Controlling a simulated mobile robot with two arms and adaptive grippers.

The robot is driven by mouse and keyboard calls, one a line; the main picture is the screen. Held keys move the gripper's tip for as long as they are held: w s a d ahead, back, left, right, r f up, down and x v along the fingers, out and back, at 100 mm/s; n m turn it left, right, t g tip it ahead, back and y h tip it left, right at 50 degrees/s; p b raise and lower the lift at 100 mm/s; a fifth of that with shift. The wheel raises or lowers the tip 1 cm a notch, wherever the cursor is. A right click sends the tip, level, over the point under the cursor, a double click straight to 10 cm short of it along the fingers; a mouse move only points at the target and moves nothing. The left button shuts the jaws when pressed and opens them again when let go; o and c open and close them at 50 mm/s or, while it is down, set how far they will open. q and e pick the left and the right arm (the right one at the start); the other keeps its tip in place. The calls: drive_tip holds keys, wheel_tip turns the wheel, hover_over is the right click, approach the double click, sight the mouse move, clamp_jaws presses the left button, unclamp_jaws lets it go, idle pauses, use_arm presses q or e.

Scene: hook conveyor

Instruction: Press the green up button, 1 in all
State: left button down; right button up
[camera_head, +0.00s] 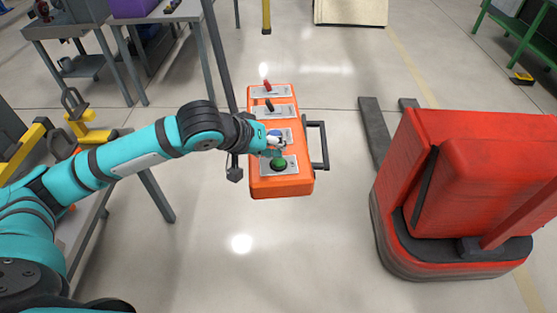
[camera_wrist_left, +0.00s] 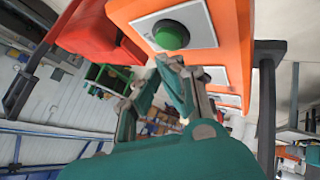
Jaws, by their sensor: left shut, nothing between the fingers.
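The green button (camera_head: 279,163) is a round dome on a grey plate at the near end of the orange control box (camera_head: 280,188). In the left wrist view the green button (camera_wrist_left: 171,35) shows large, on its pale plate on the orange face. My left gripper (camera_head: 277,149) is shut and empty over the box, by the green button's far edge in the head view. In the left wrist view its fingertips (camera_wrist_left: 170,62) are just below the button; I cannot tell whether they touch it. My right gripper is in neither view.
The box also carries a blue button (camera_head: 274,133), partly hidden by the gripper, a black switch (camera_head: 269,105) and a red switch (camera_head: 267,86). A dark handle (camera_head: 321,146) sticks out on its right. A red pallet truck (camera_head: 465,180) stands right; open floor lies between.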

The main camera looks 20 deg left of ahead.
sight(277, 160)
use_arm(q)
drive_tip(key=shift+f, duration=0.2)
idle(0.4)
drive_tip(key=shift+f, duration=0.15)
drive_tip(key=shift+f, duration=0.55)
idle(0.8)
drive_tip(key=shift+r+p, duration=0.9)
drive_tip(key=shift+p, duration=0.4)
wheel_tip(277, 160, up, 5)
drive_tip(key=p, duration=0.6)
